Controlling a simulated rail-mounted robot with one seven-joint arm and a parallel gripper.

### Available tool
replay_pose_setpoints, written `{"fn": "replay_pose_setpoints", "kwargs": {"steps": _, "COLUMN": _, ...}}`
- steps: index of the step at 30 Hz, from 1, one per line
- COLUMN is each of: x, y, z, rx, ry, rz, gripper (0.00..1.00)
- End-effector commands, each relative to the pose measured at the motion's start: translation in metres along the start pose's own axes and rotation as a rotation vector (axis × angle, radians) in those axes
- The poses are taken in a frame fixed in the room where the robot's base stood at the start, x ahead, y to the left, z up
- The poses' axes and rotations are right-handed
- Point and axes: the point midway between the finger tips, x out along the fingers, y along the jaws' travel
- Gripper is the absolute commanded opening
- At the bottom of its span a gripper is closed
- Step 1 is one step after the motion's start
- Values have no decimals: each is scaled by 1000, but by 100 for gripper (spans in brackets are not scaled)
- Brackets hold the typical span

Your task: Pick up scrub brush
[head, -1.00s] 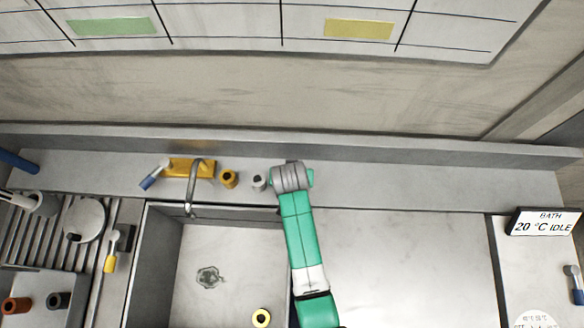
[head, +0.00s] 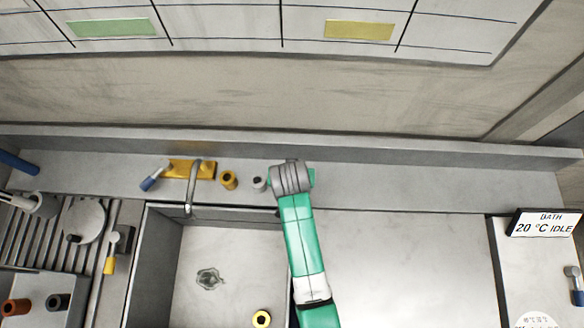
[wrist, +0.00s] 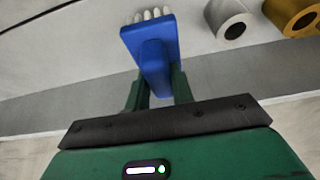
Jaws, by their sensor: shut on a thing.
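The scrub brush (wrist: 154,52) has a blue body and a row of white bristles, seen in the wrist view. Its blue handle sits between the green fingers of my gripper (wrist: 160,90), which is shut on it. The bristle end extends past the fingertips. In the head view my grey wrist (head: 290,178) is over the back ledge behind the sink, and it hides the brush and fingers there.
A grey cylinder (head: 259,184) and an orange spool (head: 228,180) stand just left of my wrist. The faucet (head: 192,185) rises left of them. The sink (head: 225,255) lies in front. The counter to the right (head: 410,265) is clear.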

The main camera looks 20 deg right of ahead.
Motion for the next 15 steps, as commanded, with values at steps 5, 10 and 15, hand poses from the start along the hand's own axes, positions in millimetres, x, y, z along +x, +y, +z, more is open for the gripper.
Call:
{"fn": "replay_pose_setpoints", "kwargs": {"steps": 5, "x": -20, "y": 4, "z": 41, "rx": -1, "ry": -3, "rz": 1, "gripper": 0}}
{"fn": "replay_pose_setpoints", "kwargs": {"steps": 10, "x": -42, "y": 8, "z": 84, "rx": -3, "ry": -4, "rz": 1, "gripper": 0}}
{"fn": "replay_pose_setpoints", "kwargs": {"steps": 15, "x": -59, "y": 11, "z": 115, "rx": -1, "ry": -3, "rz": 1, "gripper": 0}}
